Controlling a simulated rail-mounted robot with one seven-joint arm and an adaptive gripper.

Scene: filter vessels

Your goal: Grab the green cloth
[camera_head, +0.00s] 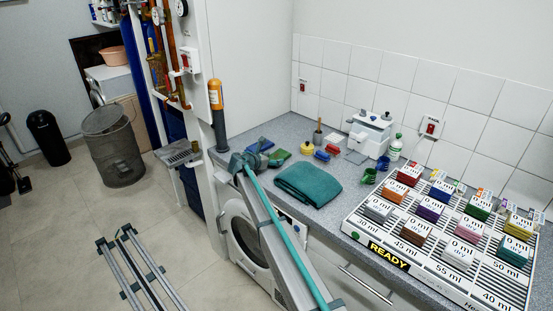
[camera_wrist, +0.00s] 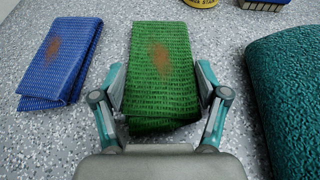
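The green cloth (camera_wrist: 163,62) is a folded, ribbed cloth with a brown stain, lying on the speckled worktop. It fills the middle of the wrist view and also shows small in the head view (camera_head: 279,155). My gripper (camera_wrist: 160,84) is open, with one finger at each side of the cloth's near part. No grip on the cloth shows, and I cannot tell how far the fingertips are above the worktop. The cloth's near edge is close to the gripper's palm. In the head view my gripper (camera_head: 250,161) is at the worktop's left end, near the cloth.
A blue stained cloth (camera_wrist: 63,62) lies left of the green one. A thick teal towel (camera_head: 308,184) lies to the right. A rack of labelled boxes (camera_head: 375,238) stands farther right.

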